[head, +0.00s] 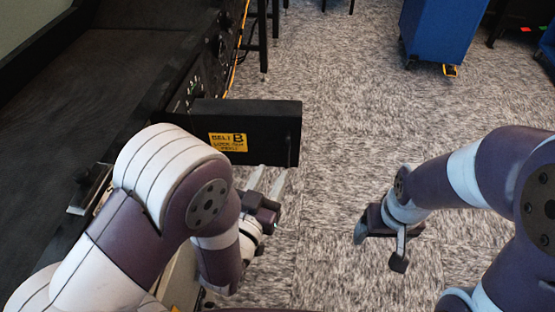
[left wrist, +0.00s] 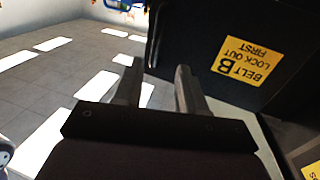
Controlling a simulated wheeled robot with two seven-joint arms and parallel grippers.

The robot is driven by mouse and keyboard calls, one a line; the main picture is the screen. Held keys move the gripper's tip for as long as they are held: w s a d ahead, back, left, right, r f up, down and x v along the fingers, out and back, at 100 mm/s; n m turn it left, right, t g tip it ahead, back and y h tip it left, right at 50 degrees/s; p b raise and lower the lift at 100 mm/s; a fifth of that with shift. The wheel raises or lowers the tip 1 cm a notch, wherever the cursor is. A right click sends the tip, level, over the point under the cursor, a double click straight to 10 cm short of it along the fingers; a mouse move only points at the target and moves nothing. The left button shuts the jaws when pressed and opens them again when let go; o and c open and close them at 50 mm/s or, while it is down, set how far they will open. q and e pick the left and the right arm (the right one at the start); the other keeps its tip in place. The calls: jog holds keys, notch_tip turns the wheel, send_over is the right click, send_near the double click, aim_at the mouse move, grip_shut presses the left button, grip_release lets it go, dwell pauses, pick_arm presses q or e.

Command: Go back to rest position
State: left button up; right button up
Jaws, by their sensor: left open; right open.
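My left gripper (head: 268,182) is in front of a black box (head: 270,119) with a yellow "BELT B" label (head: 228,142). Its two fingers are apart with nothing between them. In the left wrist view the open fingers (left wrist: 157,85) point towards the floor beside the box, and the label (left wrist: 245,61) shows upside down at the right. My right gripper (head: 380,246) hangs over the carpet on the right, open and empty, with its fingers apart. My left forearm hides part of the machine behind it.
A dark conveyor belt (head: 95,75) runs along the left, with a black side frame. A blue bin (head: 440,30) stands at the back right on the floor. The grey carpet (head: 350,110) between is clear.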

pick_arm(q)
jog(key=shift+s+a, duration=0.15)
jog(key=shift+s, duration=0.25)
jog(key=w+a+f+n+g+y, duration=0.2)
jog(key=a+f+g+y, duration=0.2)
jog(key=a+f+g, duration=0.3)
jog(key=s+a+r+n+g+y, duration=0.1)
jog(key=s+a+r+g, duration=0.1)
jog(key=s+a+g, duration=0.55)
notch_tip(320, 180, up, 35)
jog(key=s+d+g+p, duration=0.1)
jog(key=s+p, duration=0.1)
jog(key=p, duration=3.2)
jog(key=shift+s+f+y, duration=0.15)
jog(key=shift+f+y, duration=0.05)
jog(key=shift+y, duration=0.1)
